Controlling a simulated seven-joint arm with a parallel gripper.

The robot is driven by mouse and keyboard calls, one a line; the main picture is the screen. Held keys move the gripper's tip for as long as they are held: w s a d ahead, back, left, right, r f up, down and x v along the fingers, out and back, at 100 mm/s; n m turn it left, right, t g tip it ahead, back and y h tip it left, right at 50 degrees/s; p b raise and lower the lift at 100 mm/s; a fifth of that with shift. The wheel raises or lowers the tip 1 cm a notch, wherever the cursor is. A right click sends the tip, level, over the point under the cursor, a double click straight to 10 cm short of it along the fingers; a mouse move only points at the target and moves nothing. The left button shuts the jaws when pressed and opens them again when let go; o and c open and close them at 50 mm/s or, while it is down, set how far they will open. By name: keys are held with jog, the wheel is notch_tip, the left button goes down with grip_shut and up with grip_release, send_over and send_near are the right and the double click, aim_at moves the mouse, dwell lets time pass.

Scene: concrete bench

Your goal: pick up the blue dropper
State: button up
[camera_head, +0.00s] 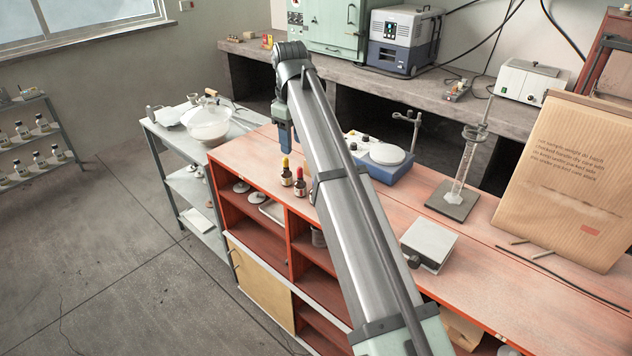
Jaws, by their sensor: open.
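I cannot make out a blue dropper in this view; my arm hides part of the red-topped bench (240,156). Two small brown dropper bottles stand upright on the bench near its front edge, one with a yellow top (286,177) and one with a red top (300,188). My gripper (285,146) hangs down over the bench, just above and behind the yellow-topped bottle in the picture. It is open, and nothing shows between its fingers. Its fingertips are small and partly unclear here.
A blue stirrer with a white plate (387,153) stands right of my arm. A glass cylinder on a grey base (452,200), a grey box (429,243) and a large paper bag (565,180) stand farther right. A metal cart with a white bowl (208,124) is at left.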

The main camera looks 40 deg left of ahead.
jog(key=w+d+n, duration=0.1)
jog(key=w+d, duration=0.3)
jog(key=shift+h, duration=0.3)
notch_tip(320, 180, down, 8)
jog(key=shift+d+r, duration=0.15)
jog(key=shift+r, duration=0.1)
jog(key=shift+w+a+f, duration=0.1)
jog(key=shift+f, duration=0.85)
jog(key=shift+w+a+f, duration=0.15)
jog(key=shift+f, duration=0.85)
jog(key=shift+w+a+f, duration=0.1)
jog(key=shift+f, duration=0.85)
jog(key=shift+c, duration=0.3)
jog(key=c, duration=0.7)
